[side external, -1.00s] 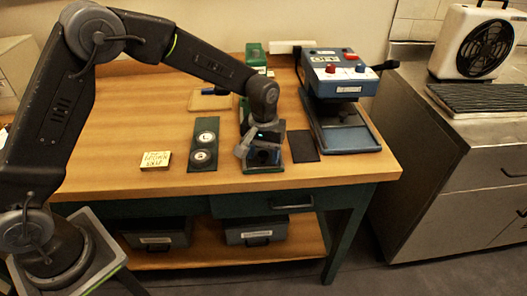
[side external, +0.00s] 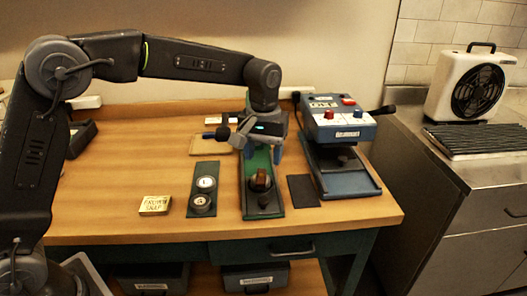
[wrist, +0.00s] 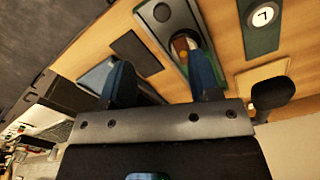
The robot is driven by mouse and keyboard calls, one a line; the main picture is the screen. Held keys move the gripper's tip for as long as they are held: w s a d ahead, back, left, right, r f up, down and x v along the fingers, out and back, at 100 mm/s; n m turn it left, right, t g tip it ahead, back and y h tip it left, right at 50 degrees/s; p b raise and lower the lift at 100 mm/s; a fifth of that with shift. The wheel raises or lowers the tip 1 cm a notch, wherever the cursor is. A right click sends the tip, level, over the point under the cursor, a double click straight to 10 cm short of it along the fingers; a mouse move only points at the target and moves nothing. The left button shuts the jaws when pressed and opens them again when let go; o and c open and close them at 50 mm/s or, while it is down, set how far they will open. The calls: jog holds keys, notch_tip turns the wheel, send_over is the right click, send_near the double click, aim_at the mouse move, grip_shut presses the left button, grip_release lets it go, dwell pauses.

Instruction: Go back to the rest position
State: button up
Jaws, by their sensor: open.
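My gripper (side external: 258,150) is open and empty, raised above the back part of a long green stand (side external: 249,208). Its two blue fingers are spread apart, and in the wrist view the gripper (wrist: 163,82) shows nothing held between them. A round brown and dark piece (side external: 260,181) sits on the stand, below and in front of the fingers and apart from them. In the wrist view the brown piece (wrist: 182,44) shows near one finger, partly hidden by it.
A blue press (side external: 345,182) with a side handle stands right of the stand, a dark flat pad (side external: 303,191) between them. A green plate (side external: 203,171) with two round discs and a yellow lettered block (side external: 155,205) lie left. A wooden tray (side external: 207,147) lies behind.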

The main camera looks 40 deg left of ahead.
jog(key=shift+r, duration=0.15)
jog(key=s+a+r+m+t, duration=0.1)
jog(key=s+a+r, duration=0.1)
jog(key=s+r, duration=0.3)
jog(key=s+a+r+m+t, duration=0.1)
jog(key=s+a+r+t, duration=0.15)
jog(key=s, duration=0.45)
jog(key=s+a+f+m+t, duration=0.1)
jog(key=s, duration=0.6)
jog(key=s+a+f+m+t, duration=0.1)
jog(key=s+a+f, duration=0.1)
jog(key=s, duration=0.5)
jog(key=shift+s+a+f, duration=0.15)
jog(key=shift+s, duration=0.15)
